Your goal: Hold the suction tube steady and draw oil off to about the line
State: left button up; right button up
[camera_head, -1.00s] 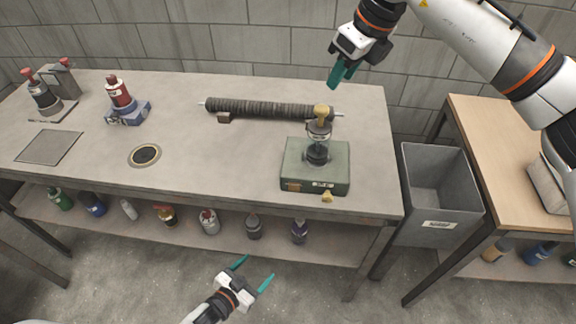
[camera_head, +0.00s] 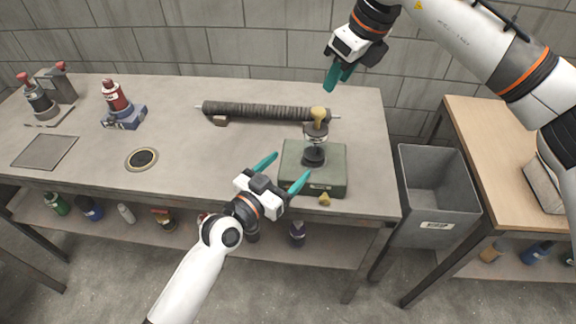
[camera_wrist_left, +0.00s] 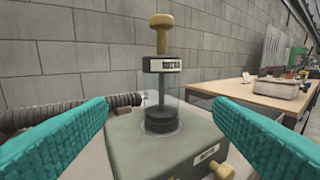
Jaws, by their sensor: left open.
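A clear upright cylinder (camera_head: 316,146) with a black collar and a brass knob (camera_head: 318,114) on top stands on a green box (camera_head: 328,180). The left wrist view shows its dark rod and clear wall (camera_wrist_left: 161,112), with a dark block low inside; no level line can be made out. My left gripper (camera_head: 284,170) is open and empty at the box's front left, its fingers pointing toward the cylinder without touching it. In the left wrist view the cylinder stands between and beyond the fingers. My right gripper (camera_head: 338,77) hangs above and behind the table's right end; its finger gap is unclear.
A black ribbed roll (camera_head: 265,111) lies behind the box. Red-topped devices (camera_head: 117,100) and a round dark-centred disc (camera_head: 142,159) are on the left. A grey bin (camera_head: 438,205) stands between the workbench and a wooden table (camera_head: 500,130). The bench's middle is clear.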

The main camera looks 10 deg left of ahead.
aim_at(316, 141)
pick_arm(q)
jog(key=x, duration=1.2)
jog(key=shift+d+r, duration=0.1)
jog(key=shift+d, duration=0.05)
jog(key=c, duration=1.2)
jog(key=shift+o, duration=0.2)
pick_arm(e)
jog(key=shift+o, duration=0.4)
